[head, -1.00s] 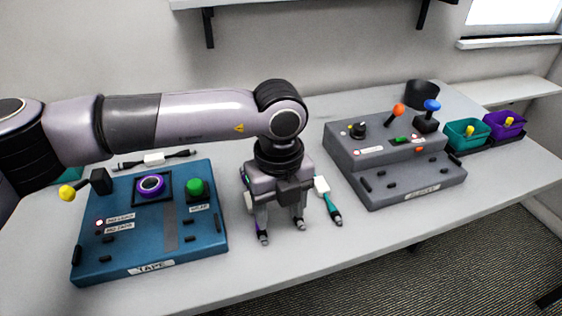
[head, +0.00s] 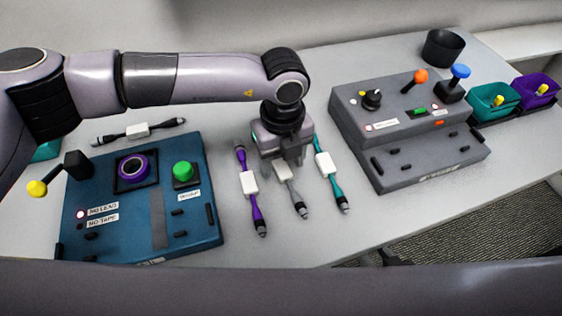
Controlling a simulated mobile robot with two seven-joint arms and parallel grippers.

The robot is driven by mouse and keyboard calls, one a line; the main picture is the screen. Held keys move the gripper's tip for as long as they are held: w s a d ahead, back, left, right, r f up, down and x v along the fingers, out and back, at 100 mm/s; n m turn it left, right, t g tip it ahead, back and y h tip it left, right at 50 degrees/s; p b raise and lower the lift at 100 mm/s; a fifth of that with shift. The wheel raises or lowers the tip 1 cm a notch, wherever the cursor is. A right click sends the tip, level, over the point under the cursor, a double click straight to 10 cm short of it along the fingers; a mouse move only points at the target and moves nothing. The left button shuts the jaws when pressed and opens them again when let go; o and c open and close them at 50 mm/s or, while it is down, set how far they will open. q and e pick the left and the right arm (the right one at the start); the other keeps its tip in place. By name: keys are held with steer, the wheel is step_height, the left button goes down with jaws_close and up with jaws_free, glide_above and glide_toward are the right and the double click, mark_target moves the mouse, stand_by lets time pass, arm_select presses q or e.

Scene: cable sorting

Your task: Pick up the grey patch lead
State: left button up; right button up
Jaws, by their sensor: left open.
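The grey patch lead (head: 295,197) lies on the table in the head view, pointing towards the front. Its upper end is hidden under my left gripper (head: 284,163). The left gripper is open, pointing down over the back part of the grey lead. I cannot tell whether its fingers touch the lead. A purple lead (head: 257,206) lies to the left of the grey one. A teal lead (head: 329,176) lies to the right, its upper end partly behind the gripper. Each of these leads has a white block on it. My right gripper is not in view.
A blue tape station (head: 110,240) stands on the left and a grey station (head: 425,165) on the right. A black lead (head: 108,138) lies at the back left. A teal bin (head: 490,104), a purple bin (head: 533,92) and a black cup (head: 443,49) stand at the right.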

arm_select(q)
steer(key=shift+f, duration=0.7)
jaws_close()
steer(key=shift+r, duration=0.2)
